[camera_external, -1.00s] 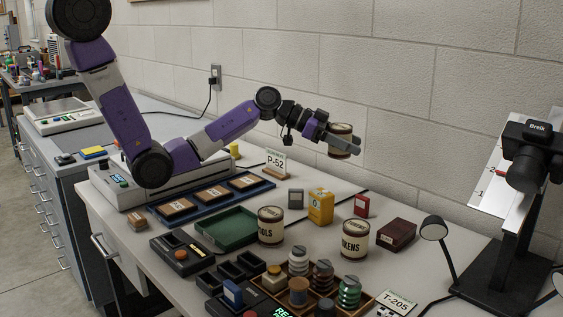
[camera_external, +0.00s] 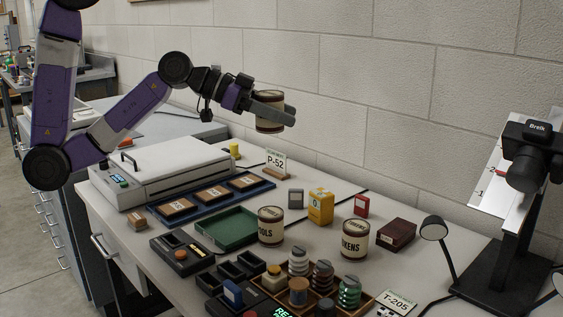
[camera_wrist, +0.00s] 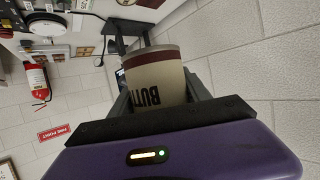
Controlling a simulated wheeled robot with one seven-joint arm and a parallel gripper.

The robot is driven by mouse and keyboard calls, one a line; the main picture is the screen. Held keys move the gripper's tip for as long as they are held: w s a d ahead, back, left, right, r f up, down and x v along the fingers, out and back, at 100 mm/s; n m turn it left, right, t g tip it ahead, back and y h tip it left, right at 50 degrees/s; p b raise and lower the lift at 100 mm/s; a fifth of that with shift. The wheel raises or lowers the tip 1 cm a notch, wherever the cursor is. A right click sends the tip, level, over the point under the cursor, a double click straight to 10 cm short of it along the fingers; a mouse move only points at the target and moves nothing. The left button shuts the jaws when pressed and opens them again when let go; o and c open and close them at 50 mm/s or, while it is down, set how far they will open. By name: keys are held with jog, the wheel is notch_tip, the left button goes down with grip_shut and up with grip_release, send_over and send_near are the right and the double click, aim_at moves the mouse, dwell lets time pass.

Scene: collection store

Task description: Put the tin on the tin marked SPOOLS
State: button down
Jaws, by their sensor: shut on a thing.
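My gripper (camera_external: 277,109) is shut on a cream tin (camera_external: 269,125) with dark bands, held high above the back of the bench. In the wrist view the held tin (camera_wrist: 158,82) sits between the fingers, its label partly hidden and showing "BUTT". A tin whose visible letters read "OOLS" (camera_external: 270,228) stands upright on the bench, right of the green tray; the start of its word is turned out of sight. Another tin showing "KENS" (camera_external: 355,242) stands to its right. My gripper is well above and behind both tins, apart from them.
The green tray (camera_external: 209,240) lies left of the standing tins. A wooden tray with spools (camera_external: 330,307) is in front. A lamp (camera_external: 434,228) stands at right.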

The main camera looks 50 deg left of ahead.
aim_at(282, 212)
notch_tip(282, 212, down, 20)
jog(key=shift+b, duration=0.6)
jog(key=shift+f, duration=0.2)
jog(key=c, duration=0.5)
grip_release()
jog(key=shift+r, duration=0.2)
jog(key=s+a+r+n+t+y+b, duration=0.1)
jog(key=s+a+r+n+t+y, duration=0.3)
jog(key=a, duration=0.6)
jog(key=s+a+n+g+y+b, duration=0.1)
jog(key=s+a+y+b, duration=0.1)
jog(key=s+a, duration=0.65)
jog(key=s+a+r+n+t+y, duration=0.2)
jog(key=s+a+r+n+y, duration=0.1)
jog(key=a+r, duration=0.4)
jog(key=shift+s+a+r+n+y, duration=0.25)
jog(key=shift+s+n, duration=0.25)
jog(key=shift+s, duration=0.3)
